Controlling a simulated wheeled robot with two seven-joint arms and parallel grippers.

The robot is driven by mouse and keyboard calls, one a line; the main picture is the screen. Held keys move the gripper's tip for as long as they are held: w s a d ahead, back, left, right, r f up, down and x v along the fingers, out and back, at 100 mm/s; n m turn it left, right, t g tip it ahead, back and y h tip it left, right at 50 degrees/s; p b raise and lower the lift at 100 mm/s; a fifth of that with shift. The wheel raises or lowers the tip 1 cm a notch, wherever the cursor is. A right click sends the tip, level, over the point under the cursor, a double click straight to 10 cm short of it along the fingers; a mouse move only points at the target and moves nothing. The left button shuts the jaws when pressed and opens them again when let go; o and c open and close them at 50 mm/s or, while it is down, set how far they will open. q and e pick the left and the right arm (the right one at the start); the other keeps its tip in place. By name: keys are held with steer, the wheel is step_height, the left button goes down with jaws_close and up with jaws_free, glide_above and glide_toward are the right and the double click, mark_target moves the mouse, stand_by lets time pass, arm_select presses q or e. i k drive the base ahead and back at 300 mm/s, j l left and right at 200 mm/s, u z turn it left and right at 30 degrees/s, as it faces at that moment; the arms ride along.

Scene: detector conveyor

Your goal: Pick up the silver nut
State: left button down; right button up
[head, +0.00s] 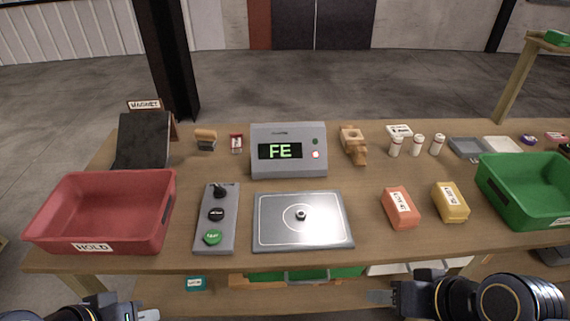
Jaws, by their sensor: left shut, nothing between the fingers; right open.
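A small silver nut (302,214) lies at the centre of the circle on the grey detector plate (275,238) in the middle of the table. The display behind the plate reads FE. My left gripper (150,315) is at the bottom left edge, shut and empty, well in front of the table and below the red bin. My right gripper (382,297) is at the bottom right, open and empty, in front of the table edge. Both are apart from the nut.
A red HOLD bin (160,215) stands at the left and a green bin (490,185) at the right. A button panel (229,230) is left of the plate. Orange (402,218) and yellow (452,211) blocks sit to its right. The display unit (289,168) stands behind.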

mark_target(300, 215)
steer(key=i+l+u, duration=0.15)
steer(key=u, duration=0.35)
steer(key=i+l+u, duration=0.1)
steer(key=l+u, duration=0.25)
steer(key=u, duration=0.15)
